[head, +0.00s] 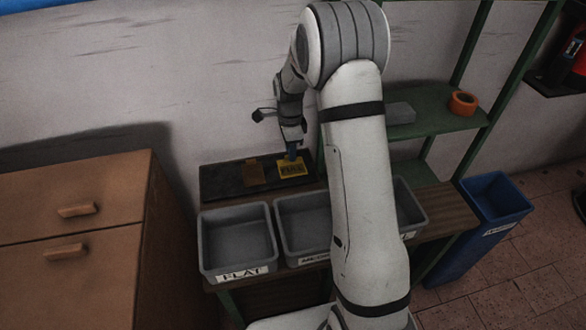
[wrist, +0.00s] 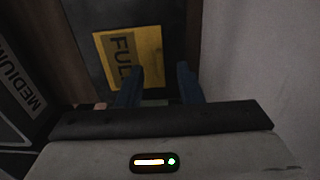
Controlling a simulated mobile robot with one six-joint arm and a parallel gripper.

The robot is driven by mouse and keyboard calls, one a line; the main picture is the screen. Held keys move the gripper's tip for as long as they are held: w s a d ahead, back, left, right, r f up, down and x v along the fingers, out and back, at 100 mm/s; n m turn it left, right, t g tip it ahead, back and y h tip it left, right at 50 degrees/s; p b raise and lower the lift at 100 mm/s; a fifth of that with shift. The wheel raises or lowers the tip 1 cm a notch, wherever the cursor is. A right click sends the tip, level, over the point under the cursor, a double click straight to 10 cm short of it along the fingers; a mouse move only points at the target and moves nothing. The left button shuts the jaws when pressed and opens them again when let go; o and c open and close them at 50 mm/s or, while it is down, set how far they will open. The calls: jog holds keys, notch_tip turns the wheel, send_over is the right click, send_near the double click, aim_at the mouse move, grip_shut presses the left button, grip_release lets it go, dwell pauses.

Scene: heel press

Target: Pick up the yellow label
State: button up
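The yellow label (head: 291,169) lies on the dark mat (head: 222,181) at the back of the bench, with dark print on it. In the wrist view the label (wrist: 115,71) reads "FUL", and the rest is cut off or covered. My gripper (head: 292,151) points down just above the label in the head view. In the wrist view its two blue fingers (wrist: 160,76) are apart with nothing seen between their tips but mat and label edge.
A brown card (head: 254,173) lies left of the label. Grey bins stand in front: one marked FLAT (head: 239,266), a middle one (head: 283,232), and one behind my arm (head: 411,207). A wall stands behind. A green shelf (head: 440,122) and blue bin (head: 497,197) are right.

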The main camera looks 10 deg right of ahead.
jog(key=shift+f, duration=0.7)
jog(key=shift+c, duration=0.3)
grip_shut()
jog(key=shift+r, duration=0.15)
